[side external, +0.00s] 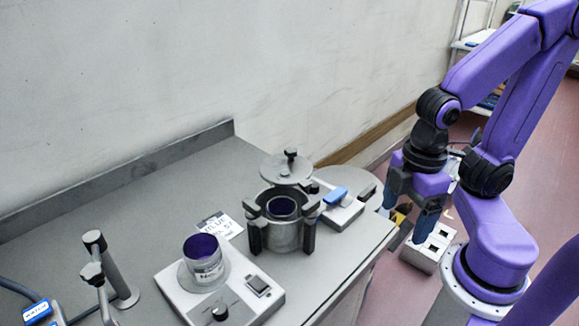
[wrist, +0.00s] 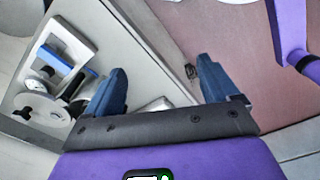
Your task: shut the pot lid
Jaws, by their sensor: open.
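The grey metal pot (side external: 283,236) stands near the right end of the bench, with dark clamp-like pieces around its rim. Its mouth is uncovered, and a round inner vessel shows inside. The round grey lid (side external: 275,169) with a black knob is just behind and above the pot, off its mouth; how it is held up is hidden. My gripper (side external: 407,212) is to the right of the pot, beyond the bench edge and clear of both pot and lid. In the wrist view its blue fingers (wrist: 165,85) are spread apart with nothing between them.
A blue-handled device (side external: 338,203) sits between the pot and my gripper; its blue part (wrist: 65,68) shows in the wrist view. A scale (side external: 262,309) carries a purple-lined cup (side external: 206,260). A pale block (side external: 432,250) is beside my gripper. Metal posts (side external: 113,268) stand left.

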